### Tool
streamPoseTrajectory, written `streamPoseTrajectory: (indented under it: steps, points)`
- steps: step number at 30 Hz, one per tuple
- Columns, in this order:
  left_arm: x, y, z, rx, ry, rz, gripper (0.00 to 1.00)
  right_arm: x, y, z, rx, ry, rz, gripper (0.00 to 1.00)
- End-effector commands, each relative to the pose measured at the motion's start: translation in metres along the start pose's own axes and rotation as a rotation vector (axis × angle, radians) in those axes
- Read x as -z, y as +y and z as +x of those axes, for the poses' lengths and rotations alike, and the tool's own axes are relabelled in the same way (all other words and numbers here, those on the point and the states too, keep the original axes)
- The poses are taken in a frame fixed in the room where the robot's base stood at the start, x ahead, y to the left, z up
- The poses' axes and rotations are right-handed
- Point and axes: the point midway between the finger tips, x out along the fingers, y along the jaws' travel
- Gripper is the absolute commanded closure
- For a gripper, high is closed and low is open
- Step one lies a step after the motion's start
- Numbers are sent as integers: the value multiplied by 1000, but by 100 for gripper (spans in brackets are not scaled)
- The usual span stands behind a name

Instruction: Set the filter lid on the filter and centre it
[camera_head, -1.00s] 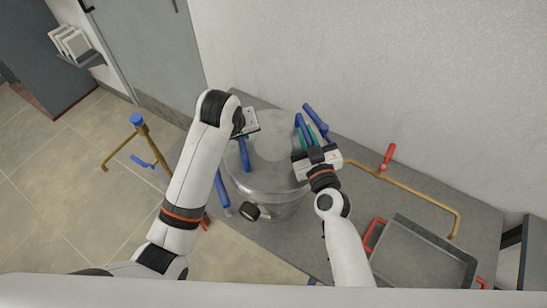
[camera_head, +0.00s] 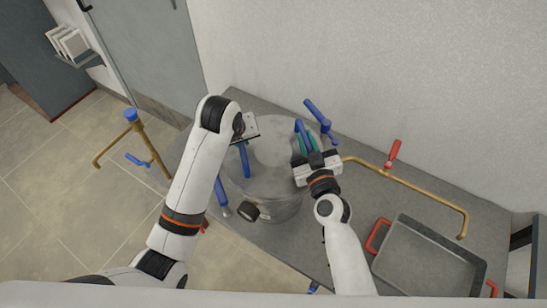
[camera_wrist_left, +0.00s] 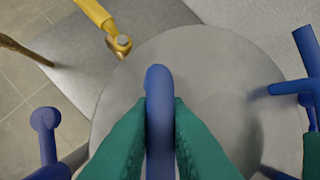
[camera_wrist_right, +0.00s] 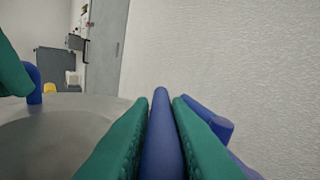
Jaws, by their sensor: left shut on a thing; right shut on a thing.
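The grey round filter lid (camera_head: 278,152) lies over the metal filter (camera_head: 285,212) on the grey bench. I cannot tell whether it rests fully on the rim or is centred. My left gripper (camera_head: 245,141) is shut on a blue lid handle (camera_head: 245,160). In the left wrist view its green fingers (camera_wrist_left: 160,120) clasp the blue handle (camera_wrist_left: 159,82) above the lid (camera_wrist_left: 225,100). My right gripper (camera_head: 305,147) is shut on the opposite blue handle (camera_head: 301,130). In the right wrist view its green fingers (camera_wrist_right: 160,120) clasp that handle (camera_wrist_right: 159,125). My arms hide part of the filter.
Blue clamp handles (camera_head: 318,113) (camera_head: 221,195) stand around the filter. A brass pipe with a red valve handle (camera_head: 394,152) runs to the right. A dark tray (camera_head: 425,262) with red handles lies front right. Another brass pipe (camera_head: 135,130) stands at left.

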Motion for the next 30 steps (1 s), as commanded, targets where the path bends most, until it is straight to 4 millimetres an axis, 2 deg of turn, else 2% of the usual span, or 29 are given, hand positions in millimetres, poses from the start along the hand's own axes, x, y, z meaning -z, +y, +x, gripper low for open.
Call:
streamPoseTrajectory:
  steps: [5, 6, 9, 20, 30]
  points:
    - [0, 6, 9, -6, -13, -5, 100, 13, -2, -1, 8, 1, -8, 100]
    - [0, 6, 8, -8, -9, -5, 81, 13, -2, -1, 6, 6, -8, 79]
    - [0, 5, 8, -6, -7, -4, 64, 11, -1, -1, 4, 5, -6, 63]
    - [2, 2, 3, -1, -4, -1, 64, 9, 1, 0, 1, 1, -2, 62]
    - [1, 3, -51, 0, -8, -2, 64, 9, 1, 0, 1, 0, -1, 62]
